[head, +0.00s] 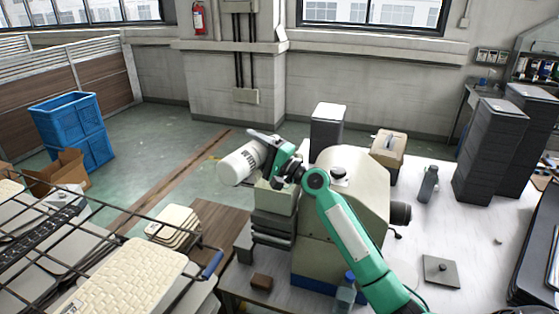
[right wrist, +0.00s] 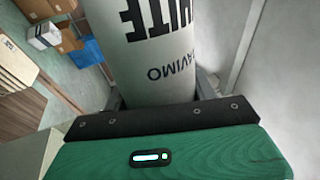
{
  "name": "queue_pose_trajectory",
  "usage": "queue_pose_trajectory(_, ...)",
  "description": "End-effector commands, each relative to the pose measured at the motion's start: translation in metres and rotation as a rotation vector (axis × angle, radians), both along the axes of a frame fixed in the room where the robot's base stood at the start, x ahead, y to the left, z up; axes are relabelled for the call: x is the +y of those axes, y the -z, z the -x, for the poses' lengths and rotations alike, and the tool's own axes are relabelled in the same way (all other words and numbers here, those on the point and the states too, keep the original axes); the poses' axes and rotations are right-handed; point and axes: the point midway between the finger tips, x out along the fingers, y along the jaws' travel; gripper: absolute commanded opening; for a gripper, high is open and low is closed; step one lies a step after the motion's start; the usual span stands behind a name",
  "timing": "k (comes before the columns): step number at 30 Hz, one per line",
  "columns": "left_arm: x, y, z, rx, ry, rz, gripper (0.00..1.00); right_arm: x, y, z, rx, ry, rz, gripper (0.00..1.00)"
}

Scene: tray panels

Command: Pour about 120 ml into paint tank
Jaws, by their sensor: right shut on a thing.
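My right gripper (head: 268,146) is shut on a white cylindrical bottle (head: 240,165) with black lettering. The bottle is tilted well over, with its left end lower. It also fills the top middle of the right wrist view (right wrist: 150,45), where "WHITE" is partly readable. The bottle is up beside the beige machine (head: 349,200), to the left of its rounded top. A small beige box-like part (head: 274,196) is below the gripper and may be the paint tank, but I cannot tell for sure. The bottle's mouth and any flow are not visible. My left gripper is out of view.
A white table (head: 440,210) carries the machine, a grey bottle (head: 428,184), a flat grey plate (head: 440,271) and tall dark stacks (head: 490,155). A wire rack (head: 110,240) with trays is at front left. Blue crates (head: 75,130) stand on the floor at left.

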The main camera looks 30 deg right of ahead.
Motion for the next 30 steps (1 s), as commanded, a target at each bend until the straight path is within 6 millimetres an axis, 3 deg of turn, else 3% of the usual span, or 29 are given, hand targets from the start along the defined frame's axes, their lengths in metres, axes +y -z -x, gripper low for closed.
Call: queue_pose_trajectory(30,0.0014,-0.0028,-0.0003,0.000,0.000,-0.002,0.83,0.0090,0.0025,-0.0014,0.016,0.000,-0.034,0.16)
